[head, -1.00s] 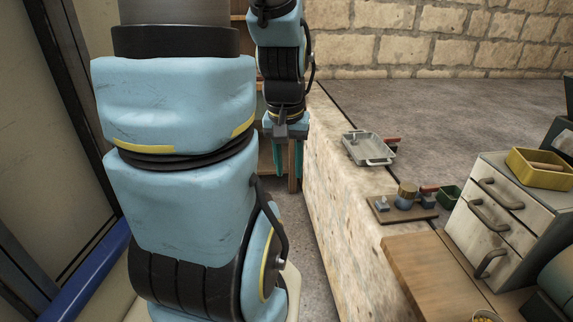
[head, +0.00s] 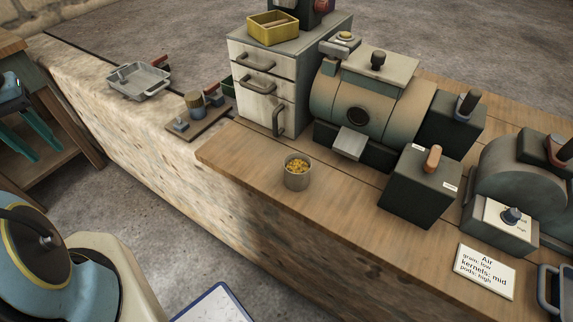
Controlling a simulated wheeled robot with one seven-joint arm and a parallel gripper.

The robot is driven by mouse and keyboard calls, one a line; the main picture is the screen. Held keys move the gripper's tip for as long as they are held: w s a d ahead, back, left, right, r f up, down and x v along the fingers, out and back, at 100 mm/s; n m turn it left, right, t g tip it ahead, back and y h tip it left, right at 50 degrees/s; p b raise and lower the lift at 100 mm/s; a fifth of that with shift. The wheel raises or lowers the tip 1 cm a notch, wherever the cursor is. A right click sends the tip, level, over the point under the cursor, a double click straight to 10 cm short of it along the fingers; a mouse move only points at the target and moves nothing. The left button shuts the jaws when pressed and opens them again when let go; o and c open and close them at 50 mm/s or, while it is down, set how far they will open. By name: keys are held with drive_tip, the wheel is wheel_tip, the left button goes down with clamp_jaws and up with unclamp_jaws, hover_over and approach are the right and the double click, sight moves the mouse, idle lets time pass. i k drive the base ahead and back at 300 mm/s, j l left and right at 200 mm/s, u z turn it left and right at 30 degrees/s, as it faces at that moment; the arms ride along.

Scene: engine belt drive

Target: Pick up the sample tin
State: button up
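A small round metal tin (head: 297,181) filled with yellow pieces stands upright on the wooden bench top in the head view, near its front edge; it looks like the sample tin. My gripper (head: 39,152) is at the far left edge of the head view, pointing down, well away from the tin. Its two teal fingers are apart with nothing between them. Part of the gripper is cut off by the frame.
Behind the tin stand a drawer cabinet (head: 262,90) and a drum machine (head: 340,98). A dark box with a knob (head: 415,190) is to its right. A grey tray (head: 140,82) and a small wooden board (head: 208,124) lie on the stone ledge at left.

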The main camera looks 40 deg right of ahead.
sight(296, 166)
drive_tip(key=z, duration=0.4)
drive_tip(key=i+j+z, duration=0.1)
drive_tip(key=z, duration=0.3)
drive_tip(key=i+j+z, duration=0.1)
drive_tip(key=z, duration=0.25)
drive_tip(key=j+z, duration=0.1)
drive_tip(key=z, duration=0.3)
